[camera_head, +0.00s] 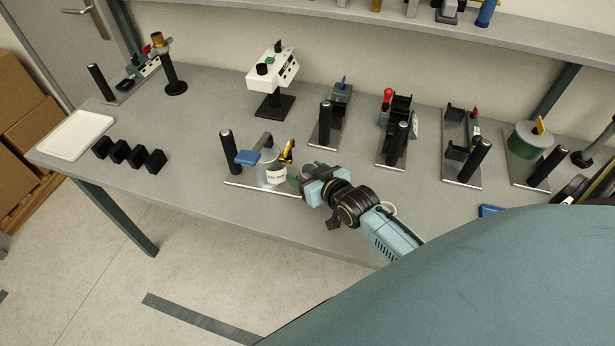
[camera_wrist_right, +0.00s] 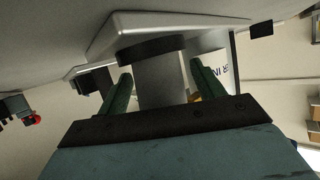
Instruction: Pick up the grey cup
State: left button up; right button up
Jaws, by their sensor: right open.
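The grey cup (camera_head: 265,174), a cylinder with a white label, stands on a metal plate near the front edge of the table. My right gripper (camera_head: 296,181) is just to the right of it, low over the table. In the right wrist view a grey cylindrical body (camera_wrist_right: 163,83) with a dark band shows between the two green fingers of my right gripper (camera_wrist_right: 162,82). The fingers are apart, and I see no clear contact with it. My left gripper is not in view.
On the same plate are a black post (camera_head: 229,153), a blue-ended lever (camera_head: 249,157) and a yellow part (camera_head: 287,151). Several black blocks (camera_head: 128,154) and a white tray (camera_head: 75,135) are at the left. More fixtures with black posts line the table at the right.

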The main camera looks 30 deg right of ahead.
jog(key=c, duration=1.1)
jog(key=shift+r, duration=0.1)
